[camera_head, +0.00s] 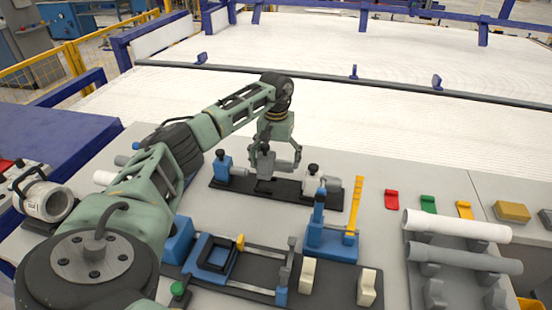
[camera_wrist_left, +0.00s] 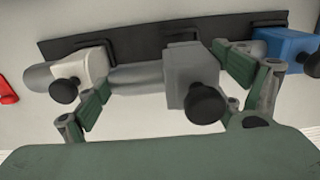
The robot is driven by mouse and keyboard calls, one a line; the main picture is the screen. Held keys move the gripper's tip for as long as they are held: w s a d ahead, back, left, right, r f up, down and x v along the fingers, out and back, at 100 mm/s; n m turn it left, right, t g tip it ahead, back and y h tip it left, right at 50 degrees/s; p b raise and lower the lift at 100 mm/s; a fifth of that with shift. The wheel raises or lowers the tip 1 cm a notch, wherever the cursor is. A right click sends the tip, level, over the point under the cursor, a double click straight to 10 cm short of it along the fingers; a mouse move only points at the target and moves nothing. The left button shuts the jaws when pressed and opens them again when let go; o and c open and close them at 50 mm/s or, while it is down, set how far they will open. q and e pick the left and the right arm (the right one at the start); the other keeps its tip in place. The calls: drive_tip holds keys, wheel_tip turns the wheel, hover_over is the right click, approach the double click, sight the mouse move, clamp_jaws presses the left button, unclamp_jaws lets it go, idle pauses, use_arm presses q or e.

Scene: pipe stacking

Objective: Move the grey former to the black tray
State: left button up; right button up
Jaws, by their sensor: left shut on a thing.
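The grey former (camera_head: 264,164) is a grey block with a black knob. It is between the fingers of my left gripper (camera_head: 277,158), which is shut on it. In the left wrist view the grey former (camera_wrist_left: 189,80) is upright between the green finger pads of my left gripper (camera_wrist_left: 165,88). The black tray (camera_head: 287,188) is a long dark base directly below, and its strip (camera_wrist_left: 135,42) runs along the top of the wrist view. I cannot tell whether the former touches the tray. My right gripper is out of view.
A blue former (camera_head: 223,166) and a white former (camera_head: 312,183) with black knobs stand at the tray's two ends. A blue fixture (camera_head: 330,240) stands in front. White and grey pipes (camera_head: 455,226) lie on a rack at right.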

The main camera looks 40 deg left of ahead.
sight(276, 170)
use_arm(q)
drive_tip(key=shift+f+b, duration=0.4)
drive_tip(key=shift+f, duration=0.35)
drive_tip(key=shift+f+b, duration=0.8)
drive_tip(key=shift+f, duration=0.7)
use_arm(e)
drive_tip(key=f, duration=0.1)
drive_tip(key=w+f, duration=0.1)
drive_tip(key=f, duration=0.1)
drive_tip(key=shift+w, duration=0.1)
use_arm(q)
drive_tip(key=o, duration=1.4)
drive_tip(key=shift+o, duration=0.2)
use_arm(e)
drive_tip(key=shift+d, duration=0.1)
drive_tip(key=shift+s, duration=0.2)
use_arm(q)
wheel_tip(276, 170, up, 12)
drive_tip(key=shift+r, duration=0.1)
drive_tip(key=shift+f, duration=0.2)
